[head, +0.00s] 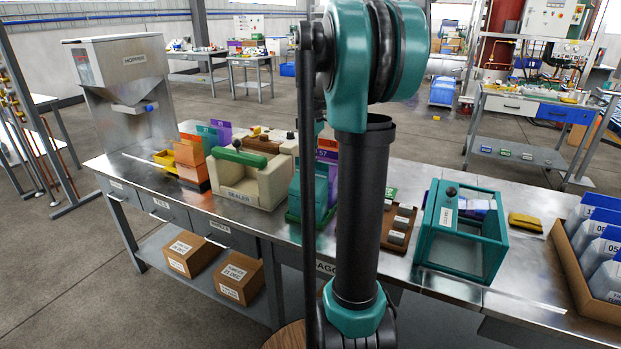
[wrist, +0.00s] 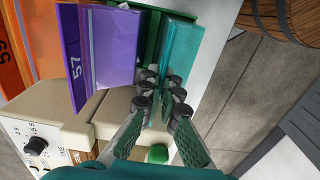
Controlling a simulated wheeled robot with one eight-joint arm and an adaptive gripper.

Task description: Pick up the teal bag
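The teal bag (wrist: 183,55) stands beside a purple bag marked 57 (wrist: 100,50) in the wrist view. In the head view a teal bag (head: 320,180) shows behind my arm, in front of the purple bag (head: 326,153). My gripper (wrist: 161,88) is open, with its fingertips at the near end of the teal bag. The bag's near part appears to lie between the fingers; I cannot tell whether they touch it. My arm hides the gripper in the head view.
A cream sealer (head: 250,185) stands close on the left; it also shows in the wrist view (wrist: 40,140). Orange bags (head: 190,165) stand farther left. A teal open box (head: 465,240) and a tray of blue-topped bags (head: 580,270) are to the right.

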